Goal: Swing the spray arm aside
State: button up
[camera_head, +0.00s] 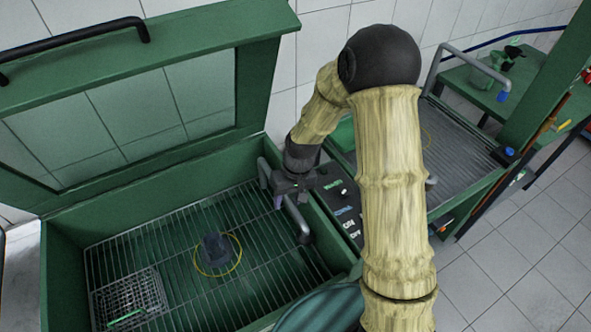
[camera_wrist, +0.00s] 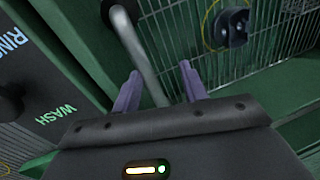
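The spray arm (camera_head: 295,217) is a grey bent tube along the right inner side of the green washer cabinet, above its wire rack. My gripper (camera_head: 284,198) is over the tube, pointing down into the cabinet. In the wrist view, my gripper (camera_wrist: 159,68) has its two purple fingers apart, one on each side of the tube, with visible gaps. The tube's lower part is hidden behind the gripper body.
The cabinet lid (camera_head: 262,90) stands open. A dark part (camera_head: 214,248) sits inside a yellow ring on the rack (camera_head: 180,225), and a wire basket (camera_head: 120,292) is at front left. A control panel (camera_head: 342,205) lies just right of the gripper. A second grated sink (camera_head: 465,150) is beyond.

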notch_tip(320, 180, up, 13)
jog(key=d, duration=0.2)
jog(key=shift+w+d+f+b, duration=0.2)
jog(key=shift+w+d+b, duration=0.05)
jog(key=shift+w+b, duration=0.15)
dwell(0.5)
jog(key=s+d+m+t+h, duration=0.2)
jog(key=s+d+m+t, duration=0.1)
jog(key=s+d, duration=0.7)
jog(key=shift+s+d, duration=0.2)
jog(key=shift+s, duration=1)
